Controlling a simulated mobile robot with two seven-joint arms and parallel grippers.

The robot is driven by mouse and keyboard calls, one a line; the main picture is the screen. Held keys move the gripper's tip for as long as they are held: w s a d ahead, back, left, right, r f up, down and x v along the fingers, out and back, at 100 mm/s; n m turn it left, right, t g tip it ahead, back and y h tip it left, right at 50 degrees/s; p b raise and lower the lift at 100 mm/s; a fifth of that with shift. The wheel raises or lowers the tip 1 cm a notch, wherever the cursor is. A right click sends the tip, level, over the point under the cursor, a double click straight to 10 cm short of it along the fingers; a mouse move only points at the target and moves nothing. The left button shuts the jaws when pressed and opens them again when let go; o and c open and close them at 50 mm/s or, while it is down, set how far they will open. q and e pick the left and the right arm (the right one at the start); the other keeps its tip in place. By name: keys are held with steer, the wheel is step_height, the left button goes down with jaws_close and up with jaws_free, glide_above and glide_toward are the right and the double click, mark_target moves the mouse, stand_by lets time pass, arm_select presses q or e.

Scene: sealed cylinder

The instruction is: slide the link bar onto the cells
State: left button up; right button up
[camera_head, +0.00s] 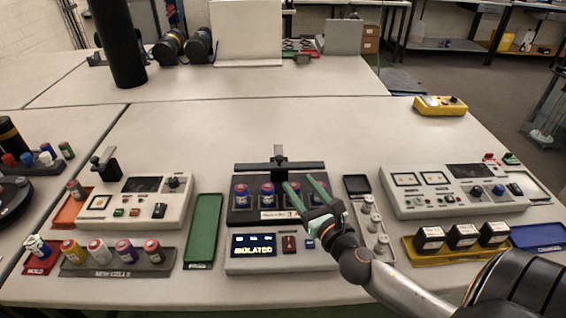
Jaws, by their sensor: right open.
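The link bar (252,167) is a long dark bar with a grey upright handle (279,153). It lies left to right along the back of the dark cell holder (243,217), behind the cells. My left gripper is not in view.
A lit display (254,246) stands in front of the holder. A green tray (204,228) is at its left, small grey weights (375,222) at its right. Instrument boxes (150,207) (455,190) flank these. The table behind the bar is largely clear.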

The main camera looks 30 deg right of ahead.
mark_target(281, 161)
steer(key=w, duration=0.3)
steer(key=w+d, duration=0.1)
steer(key=w, duration=0.5)
steer(key=shift+w+d, duration=0.2)
steer(key=shift+d, duration=0.05)
jaws_close()
stand_by(1.1)
